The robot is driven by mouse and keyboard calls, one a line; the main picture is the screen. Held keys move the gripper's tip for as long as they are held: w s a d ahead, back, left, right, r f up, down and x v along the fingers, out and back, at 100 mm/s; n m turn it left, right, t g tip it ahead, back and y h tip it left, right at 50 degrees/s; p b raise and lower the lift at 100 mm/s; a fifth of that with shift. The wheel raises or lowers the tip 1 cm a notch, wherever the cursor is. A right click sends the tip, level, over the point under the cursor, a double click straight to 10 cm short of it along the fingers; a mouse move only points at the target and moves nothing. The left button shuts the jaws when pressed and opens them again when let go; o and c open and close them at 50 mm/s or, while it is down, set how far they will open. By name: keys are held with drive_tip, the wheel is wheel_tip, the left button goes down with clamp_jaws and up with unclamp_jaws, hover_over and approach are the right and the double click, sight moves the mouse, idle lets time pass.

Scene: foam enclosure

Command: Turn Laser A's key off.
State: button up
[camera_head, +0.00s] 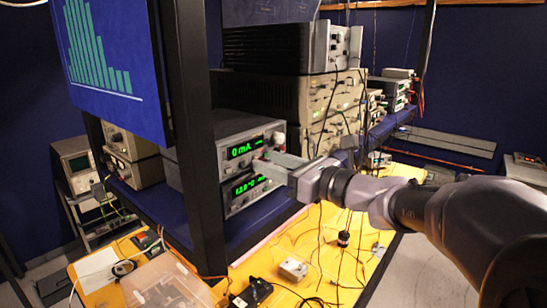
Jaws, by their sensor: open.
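Two stacked instruments stand on the shelf at the centre-left. The upper instrument (251,146) has a green display reading 0 mA. The lower instrument (243,187) has a green display that seems to read about 13 °C. I cannot read a Laser A label on either one. My gripper (262,164) reaches in from the right, its fingertips at the right part of the front panels, near where the two units meet. It is open. A small reddish spot shows by the fingertips. The key cannot be made out; the fingers cover that area.
A black post (198,130) and a blue chart screen (112,62) stand at the left front. More instruments (330,105) are stacked behind my gripper. The yellow bench (325,235) below holds cables, small boxes and a clear bin (165,285).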

drive_tip(key=shift+a, duration=0.3)
clamp_jaws()
drive_tip(key=shift+f+n+b, duration=0.15)
drive_tip(key=shift+n+b, duration=0.15)
drive_tip(key=shift+b, duration=0.35)
drive_tip(key=shift+n+b, duration=8.7)
drive_tip(key=shift+b, duration=2.05)
